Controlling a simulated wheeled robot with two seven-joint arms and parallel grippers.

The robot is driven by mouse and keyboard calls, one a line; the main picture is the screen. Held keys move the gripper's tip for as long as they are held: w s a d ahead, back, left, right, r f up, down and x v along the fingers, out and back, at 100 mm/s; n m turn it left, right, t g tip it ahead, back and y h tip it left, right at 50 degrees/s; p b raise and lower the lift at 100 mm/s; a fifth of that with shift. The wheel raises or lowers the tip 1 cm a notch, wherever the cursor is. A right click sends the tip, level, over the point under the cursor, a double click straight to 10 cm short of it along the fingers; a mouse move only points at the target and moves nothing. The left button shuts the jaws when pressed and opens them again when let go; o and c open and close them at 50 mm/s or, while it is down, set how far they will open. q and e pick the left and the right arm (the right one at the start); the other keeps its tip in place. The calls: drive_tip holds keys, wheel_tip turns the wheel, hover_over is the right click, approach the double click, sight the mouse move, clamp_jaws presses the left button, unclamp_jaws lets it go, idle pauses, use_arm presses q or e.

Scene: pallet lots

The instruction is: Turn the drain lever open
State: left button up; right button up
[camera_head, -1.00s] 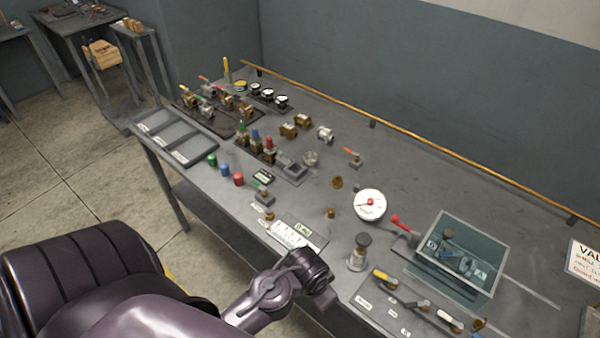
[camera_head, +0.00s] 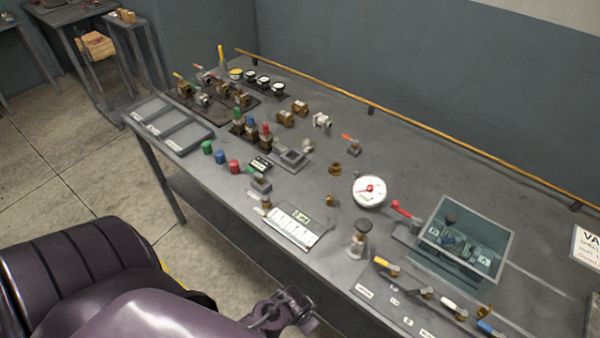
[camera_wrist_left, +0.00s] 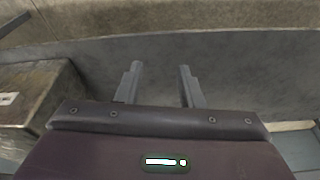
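Several small levers sit on the grey bench (camera_head: 420,170). A row at the front right has yellow (camera_head: 384,263), grey (camera_head: 421,292), white (camera_head: 450,304) and blue (camera_head: 488,327) handles. A red-handled lever (camera_head: 402,208) stands beside the clear box, and an orange-handled one (camera_head: 349,139) is farther back. The labels are too small to read, so I cannot tell which is the drain lever. My left gripper (camera_wrist_left: 158,70) shows two parted, empty fingers in the left wrist view, facing a grey surface. In the head view only my left arm shows, at the bottom. My right gripper is not in view.
A clear box (camera_head: 466,240), a white round gauge (camera_head: 369,191) and a dark-topped knob (camera_head: 362,227) stand near the levers. Valves and trays (camera_head: 186,138) fill the left half. A brass rail (camera_head: 440,147) runs along the back.

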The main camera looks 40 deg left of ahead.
use_arm(q)
drive_tip(key=f, duration=0.2)
drive_tip(key=s+f, duration=0.1)
drive_tip(key=f, duration=0.1)
drive_tip(key=shift+s+a+b, duration=0.1)
drive_tip(key=shift+s+b, duration=0.1)
drive_tip(key=shift+b, duration=0.1)
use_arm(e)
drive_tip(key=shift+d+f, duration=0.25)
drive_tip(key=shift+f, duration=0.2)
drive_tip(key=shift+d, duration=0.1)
use_arm(q)
drive_tip(key=shift+r, duration=0.1)
